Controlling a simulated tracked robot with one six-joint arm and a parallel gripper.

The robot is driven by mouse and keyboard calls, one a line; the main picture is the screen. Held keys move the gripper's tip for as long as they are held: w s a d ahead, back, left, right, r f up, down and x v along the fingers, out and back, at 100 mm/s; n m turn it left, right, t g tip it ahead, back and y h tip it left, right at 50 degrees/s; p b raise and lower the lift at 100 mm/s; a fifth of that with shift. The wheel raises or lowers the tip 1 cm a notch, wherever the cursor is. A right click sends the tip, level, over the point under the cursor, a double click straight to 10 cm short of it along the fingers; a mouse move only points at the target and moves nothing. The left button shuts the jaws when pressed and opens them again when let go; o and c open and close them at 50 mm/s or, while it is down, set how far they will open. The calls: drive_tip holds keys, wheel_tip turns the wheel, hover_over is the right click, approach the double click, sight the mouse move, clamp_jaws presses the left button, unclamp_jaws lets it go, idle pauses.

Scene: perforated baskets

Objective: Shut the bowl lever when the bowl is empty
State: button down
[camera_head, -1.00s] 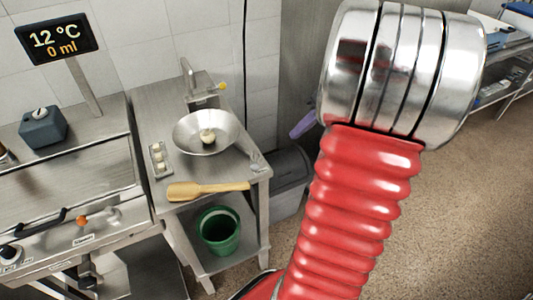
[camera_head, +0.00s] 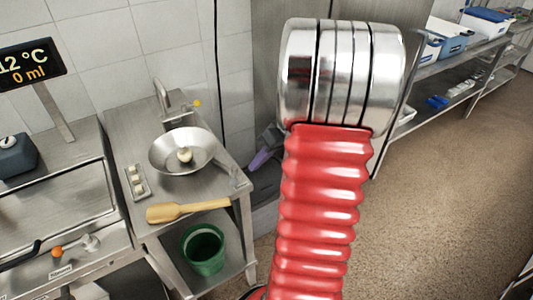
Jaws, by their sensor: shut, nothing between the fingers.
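The metal bowl (camera_head: 163,153) sits on the steel side table at left centre. A pale round lump (camera_head: 184,155) lies in it, so the bowl is not empty. A small yellow knob (camera_head: 197,104) shows behind the bowl, beside a tap (camera_head: 162,98). A grey bar (camera_head: 234,174) lies at the bowl's right. I cannot tell which of these is the bowl lever, or its position. My gripper (camera_head: 261,158), with purple fingers, is shut and empty, right of the table and apart from the bowl. My red arm partly hides it.
A yellow spatula (camera_head: 188,209) lies at the table's front, and a small tray of pale pieces (camera_head: 137,182) left of the bowl. A green bucket (camera_head: 203,250) stands below. A display (camera_head: 28,65) reads 12 °C, 0 ml. Open floor lies at right.

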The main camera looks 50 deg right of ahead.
sight(234, 176)
drive_tip(key=shift+w+a+f, duration=0.15)
drive_tip(key=shift+a, duration=0.5)
drive_tip(key=shift+w+a+f, duration=0.2)
drive_tip(key=shift+a, duration=0.5)
drive_tip(key=shift+w+a+f, duration=0.15)
drive_tip(key=shift+a, duration=0.5)
drive_tip(key=shift+s+d, duration=0.1)
drive_tip(key=shift+d, duration=0.1)
drive_tip(key=shift+a, duration=0.15)
